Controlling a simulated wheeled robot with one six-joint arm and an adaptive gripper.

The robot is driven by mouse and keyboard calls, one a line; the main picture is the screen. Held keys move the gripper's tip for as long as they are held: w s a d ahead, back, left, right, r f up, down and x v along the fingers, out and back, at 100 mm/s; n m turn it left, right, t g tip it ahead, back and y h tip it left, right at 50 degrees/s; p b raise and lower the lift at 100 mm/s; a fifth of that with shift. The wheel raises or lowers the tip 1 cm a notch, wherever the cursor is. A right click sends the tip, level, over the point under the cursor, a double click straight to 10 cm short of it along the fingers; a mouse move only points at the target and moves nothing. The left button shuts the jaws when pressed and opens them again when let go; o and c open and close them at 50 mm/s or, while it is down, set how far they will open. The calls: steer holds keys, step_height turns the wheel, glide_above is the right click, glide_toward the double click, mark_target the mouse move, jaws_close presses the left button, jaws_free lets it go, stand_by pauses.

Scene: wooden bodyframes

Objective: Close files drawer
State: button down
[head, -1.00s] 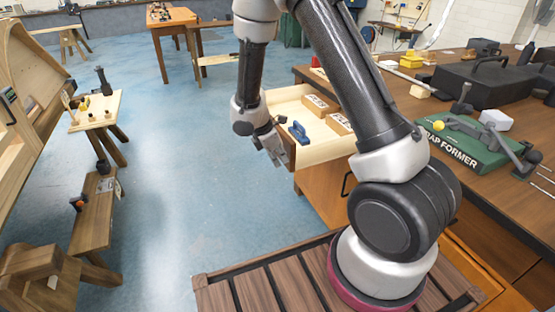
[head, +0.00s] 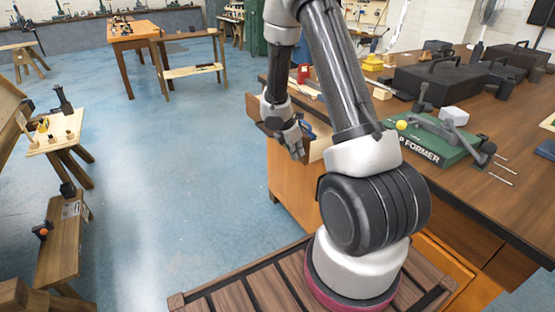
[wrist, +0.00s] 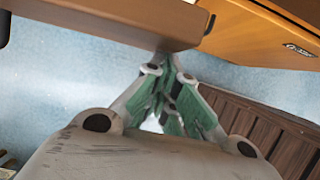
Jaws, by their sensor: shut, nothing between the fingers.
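The files drawer (head: 317,150) is in the side of the wooden bench, partly behind my arm in the head view. It stands partly open, with a strip of its pale inside and something blue showing. My gripper (head: 298,152) is at its brown front, shut and empty. In the wrist view a brown panel (wrist: 120,20), apparently the drawer front, fills the upper left. The closed fingertips (wrist: 163,62) are at its lower edge; whether they touch it I cannot tell.
The bench top (head: 480,205) holds a green strap former (head: 435,148) and black cases (head: 440,82). An orange-brown cabinet face (wrist: 255,30) is close in the wrist view. A small wooden bench (head: 62,240) stands at left. The blue floor between is clear.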

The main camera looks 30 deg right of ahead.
steer(key=d, duration=1.3)
steer(key=shift+w+d, duration=0.25)
steer(key=shift+d, duration=0.1)
steer(key=shift+r, duration=0.1)
